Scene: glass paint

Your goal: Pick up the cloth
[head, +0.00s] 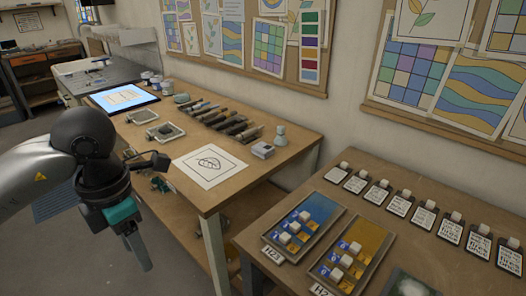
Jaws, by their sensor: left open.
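I cannot pick out a cloth with certainty. A small grey-green lump (182,98) lies on the wooden table near the blue-lit screen, but it is too small to identify. A pale patch (408,285) at the bottom edge, on the right-hand bench, is cut off and also unclear. My left gripper (140,256) hangs at the left, pointing down, in front of the wooden table's near left side. It is open, with nothing visible in it. My right gripper is not in view.
The wooden table (205,190) holds a leaf drawing (209,165), a row of tools (222,118) and a lit tablet (122,97). The right-hand bench (400,222) carries a blue tray (318,206), a yellow tray (368,243) and several labelled cards. A gap separates table and bench.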

